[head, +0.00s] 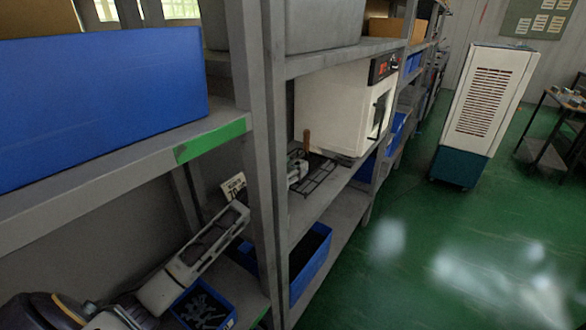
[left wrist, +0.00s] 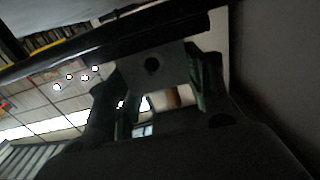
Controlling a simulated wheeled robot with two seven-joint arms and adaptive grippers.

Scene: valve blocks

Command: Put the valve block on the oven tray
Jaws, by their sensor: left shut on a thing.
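My left gripper (head: 297,172) reaches between the shelf posts to the middle shelf, at the left end of the black wire oven tray (head: 321,178). In the left wrist view its fingers (left wrist: 152,88) are shut on a dark block with a round hole, which looks like the valve block (left wrist: 153,66). In the head view the held block is too small and covered to make out. I cannot tell whether it touches the tray. My right gripper is not in view.
A white oven (head: 340,110) stands behind the tray. A brown upright piece (head: 306,139) rises near the gripper. A grey post (head: 262,150) stands close to my arm. Lower down are blue bins, one with grey parts (head: 203,308). The green floor (head: 420,250) is clear.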

